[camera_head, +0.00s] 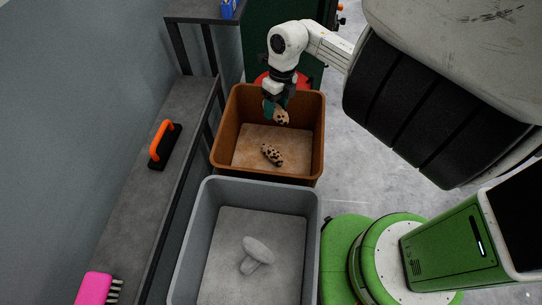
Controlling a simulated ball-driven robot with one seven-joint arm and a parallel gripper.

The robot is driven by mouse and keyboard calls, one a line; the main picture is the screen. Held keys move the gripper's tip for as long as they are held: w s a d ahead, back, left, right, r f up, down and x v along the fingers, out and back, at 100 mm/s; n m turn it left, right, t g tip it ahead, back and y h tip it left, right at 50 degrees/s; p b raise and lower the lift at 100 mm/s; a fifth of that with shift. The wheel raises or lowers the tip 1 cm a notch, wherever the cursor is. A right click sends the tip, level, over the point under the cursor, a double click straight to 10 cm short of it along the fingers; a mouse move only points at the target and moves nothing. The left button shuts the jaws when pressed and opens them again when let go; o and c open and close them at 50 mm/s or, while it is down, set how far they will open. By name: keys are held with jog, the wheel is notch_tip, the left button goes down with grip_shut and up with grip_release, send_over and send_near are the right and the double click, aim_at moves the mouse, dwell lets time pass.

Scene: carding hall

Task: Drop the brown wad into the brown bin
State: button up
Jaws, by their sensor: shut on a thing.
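My gripper (275,106) is over the back part of the brown bin (226,142). It is shut on a brown wad (282,117), a tan piece with dark spots. The wad hangs within the bin's outline in the picture; how high it is above the floor of the bin is hard to tell. Another spotted tan wad (272,155) lies on the floor of the brown bin. The fingertips are partly hidden by the gripper body and the wad.
A grey bin (188,251) with a pale mushroom-shaped piece (257,254) inside stands in front of the brown bin. On the left is a grey bench (146,197) with an orange-handled tool (162,145) and a pink brush (95,289). Something red shows behind the brown bin.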

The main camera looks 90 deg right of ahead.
jog(key=shift+f+b, duration=0.9)
jog(key=shift+f, duration=0.95)
jog(key=shift+s, duration=0.1)
jog(key=o, duration=1.1)
jog(key=r, duration=0.3)
jog(key=d+r, duration=0.1)
jog(key=r, duration=0.3)
jog(key=s+r+b, duration=0.1)
jog(key=r, duration=0.2)
jog(key=shift+d+r, duration=0.2)
jog(key=shift+r, duration=0.15)
jog(key=shift+s, duration=0.1)
